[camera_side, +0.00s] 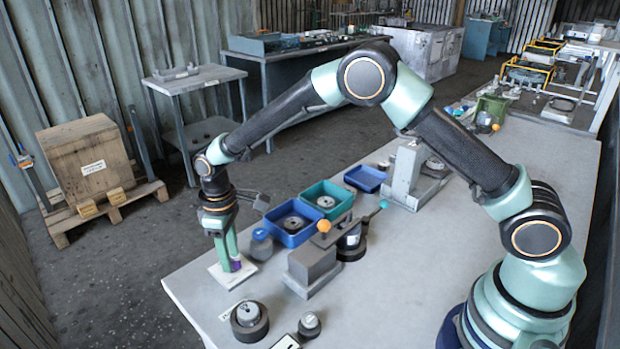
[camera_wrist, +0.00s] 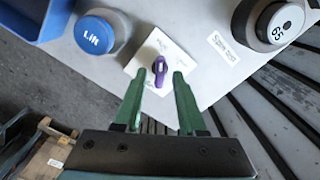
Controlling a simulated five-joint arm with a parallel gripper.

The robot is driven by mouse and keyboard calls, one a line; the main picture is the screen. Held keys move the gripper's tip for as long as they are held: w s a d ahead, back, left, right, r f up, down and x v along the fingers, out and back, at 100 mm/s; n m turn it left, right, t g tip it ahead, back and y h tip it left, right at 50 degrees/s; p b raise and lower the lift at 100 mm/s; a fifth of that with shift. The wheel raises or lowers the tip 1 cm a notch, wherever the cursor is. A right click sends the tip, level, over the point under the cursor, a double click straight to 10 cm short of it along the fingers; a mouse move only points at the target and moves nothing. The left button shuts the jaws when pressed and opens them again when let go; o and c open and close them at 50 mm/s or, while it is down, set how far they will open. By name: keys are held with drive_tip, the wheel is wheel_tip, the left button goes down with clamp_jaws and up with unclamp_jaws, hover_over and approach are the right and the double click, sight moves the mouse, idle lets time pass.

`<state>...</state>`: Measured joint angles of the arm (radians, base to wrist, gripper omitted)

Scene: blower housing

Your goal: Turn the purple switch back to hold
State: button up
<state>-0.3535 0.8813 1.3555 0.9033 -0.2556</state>
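The purple switch (camera_wrist: 160,62) sits on a white square plate (camera_wrist: 146,58) with small printed marks too small to read. In the side view the switch (camera_side: 236,265) shows low beside my fingers, on its white plate (camera_side: 222,276) at the table's near left corner. My gripper (camera_wrist: 168,78) has two green fingers, apart, with the switch just beyond and between their tips in the wrist view. In the side view my gripper (camera_side: 229,265) points down over the plate, and its fingers partly hide the switch. I cannot tell whether either finger touches the switch.
A blue-capped round piece marked "Lift" (camera_wrist: 95,35) stands close left of the plate, beside a blue tray (camera_wrist: 38,18). A dark round weight marked 65 (camera_wrist: 280,25) is to the right. A grey block with an orange knob (camera_side: 312,265) stands nearby. The table edge is close.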

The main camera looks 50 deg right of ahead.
drive_tip(key=shift+r, duration=2.4)
drive_tip(key=shift+d+r, duration=0.1)
drive_tip(key=shift+r, duration=0.1)
drive_tip(key=s+d+r+m+t, duration=0.2)
drive_tip(key=s+d+r, duration=0.45)
drive_tip(key=r, duration=0.25)
drive_tip(key=s+d+r+m+t, duration=0.25)
drive_tip(key=s+d+r, duration=0.25)
drive_tip(key=d+r, duration=0.25)
drive_tip(key=s+d+m+t, duration=0.1)
drive_tip(key=s+d+m, duration=0.1)
drive_tip(key=s, duration=0.5)
drive_tip(key=shift+s+d+r, duration=0.25)
drive_tip(key=shift+d, duration=0.4)
drive_tip(key=shift+m, duration=0.25)
